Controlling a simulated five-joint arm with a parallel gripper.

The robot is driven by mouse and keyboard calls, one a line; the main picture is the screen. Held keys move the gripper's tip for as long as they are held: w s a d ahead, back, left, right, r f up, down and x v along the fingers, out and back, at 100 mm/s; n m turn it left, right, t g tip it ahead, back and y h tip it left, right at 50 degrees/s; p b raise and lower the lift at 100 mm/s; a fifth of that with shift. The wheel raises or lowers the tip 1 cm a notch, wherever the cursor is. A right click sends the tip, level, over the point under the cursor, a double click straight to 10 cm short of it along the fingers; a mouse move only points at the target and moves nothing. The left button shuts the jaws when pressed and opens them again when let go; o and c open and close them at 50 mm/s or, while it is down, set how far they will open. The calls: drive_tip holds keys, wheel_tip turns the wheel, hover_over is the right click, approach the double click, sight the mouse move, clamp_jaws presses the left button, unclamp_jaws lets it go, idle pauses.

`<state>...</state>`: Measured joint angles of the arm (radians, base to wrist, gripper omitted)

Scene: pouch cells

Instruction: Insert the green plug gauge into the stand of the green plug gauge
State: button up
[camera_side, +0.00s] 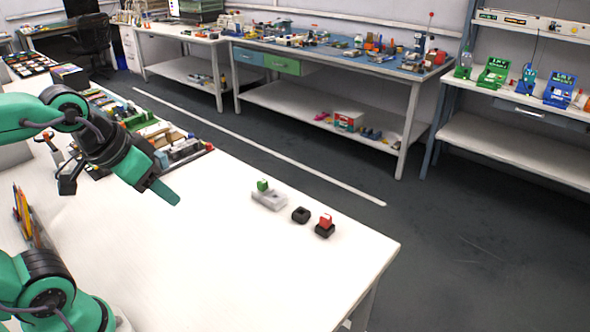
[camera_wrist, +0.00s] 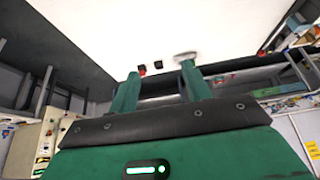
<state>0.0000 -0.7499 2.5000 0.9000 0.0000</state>
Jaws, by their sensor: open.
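The green plug gauge (camera_side: 262,185) shows as a small green block, upright at the left end of a pale grey block (camera_side: 269,200) on the white table. Right of it stands an empty black square stand (camera_side: 301,215) with a dark opening on top. My gripper (camera_side: 172,197) is in the air over the table, left of the pale block and well apart from it. In the wrist view my gripper (camera_wrist: 160,69) has its two green fingers spread with nothing between them. There the empty stand (camera_wrist: 158,65) shows beyond the fingers.
A red gauge (camera_side: 325,219) sits in a second black stand (camera_side: 325,231) near the table's right corner. A crowded board of parts (camera_side: 170,145) lies along the table's back edge. The white tabletop (camera_side: 220,260) in front is clear.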

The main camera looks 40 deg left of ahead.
drive_tip(key=shift+w+r, duration=0.1)
drive_tip(key=g, duration=0.6)
hover_over(264, 180)
drive_tip(key=f, duration=1.3)
drive_tip(key=shift+s+d+f, duration=0.1)
drive_tip(key=shift+s, duration=0.1)
drive_tip(key=shift+w+f, duration=0.2)
drive_tip(key=shift+f, duration=0.15)
drive_tip(key=shift+f, duration=1.3)
